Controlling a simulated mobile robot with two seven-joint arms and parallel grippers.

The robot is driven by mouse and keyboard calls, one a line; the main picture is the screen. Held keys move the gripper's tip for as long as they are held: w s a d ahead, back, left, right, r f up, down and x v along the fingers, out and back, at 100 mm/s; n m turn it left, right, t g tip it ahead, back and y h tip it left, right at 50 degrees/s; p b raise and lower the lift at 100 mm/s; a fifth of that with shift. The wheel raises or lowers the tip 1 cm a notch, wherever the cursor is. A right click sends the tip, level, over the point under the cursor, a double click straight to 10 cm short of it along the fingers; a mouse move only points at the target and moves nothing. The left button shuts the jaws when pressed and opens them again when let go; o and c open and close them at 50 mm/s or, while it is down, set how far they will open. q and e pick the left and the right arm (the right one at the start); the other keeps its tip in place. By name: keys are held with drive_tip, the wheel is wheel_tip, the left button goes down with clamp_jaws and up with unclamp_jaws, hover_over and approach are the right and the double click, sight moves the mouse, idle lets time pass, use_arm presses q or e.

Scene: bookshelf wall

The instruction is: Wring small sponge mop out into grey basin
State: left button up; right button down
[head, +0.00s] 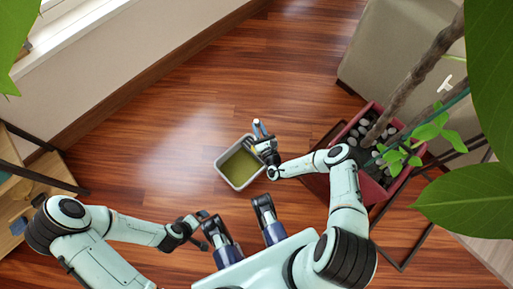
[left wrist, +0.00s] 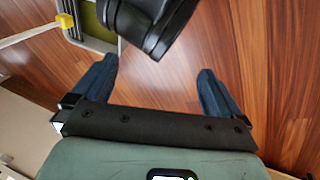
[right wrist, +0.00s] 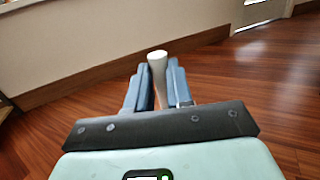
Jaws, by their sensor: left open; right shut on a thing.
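The small grey basin (head: 226,178) stands on the floor with murky green liquid in it. My right gripper (head: 260,130) is beside the basin's upper right rim in the head view. It is shut on the white handle of the mop (right wrist: 158,74), whose end sticks up between the fingers in the right wrist view. The left wrist view shows the white handle and a yellow part of the mop (left wrist: 65,21) by the basin's rim (left wrist: 88,40). Whether it touches the basin I cannot tell. My left gripper (head: 205,230) is open and empty, short of the basin.
A red planter (head: 375,190) with stones and a leafy plant stands right of the basin, in a dark frame. A beige block (head: 395,55) is behind it. A wooden shelf (head: 40,185) is at the left. Wood floor left of the basin is clear.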

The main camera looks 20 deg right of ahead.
use_arm(q)
drive_tip(key=s+d+r+g+h+p, duration=0.1)
drive_tip(key=s+d+r+g+p, duration=0.2)
drive_tip(key=s+r+p, duration=0.5)
drive_tip(key=shift+s+d+r+m, duration=0.15)
drive_tip(key=shift+s+r+m, duration=0.1)
drive_tip(key=shift+r+m, duration=0.2)
idle(0.8)
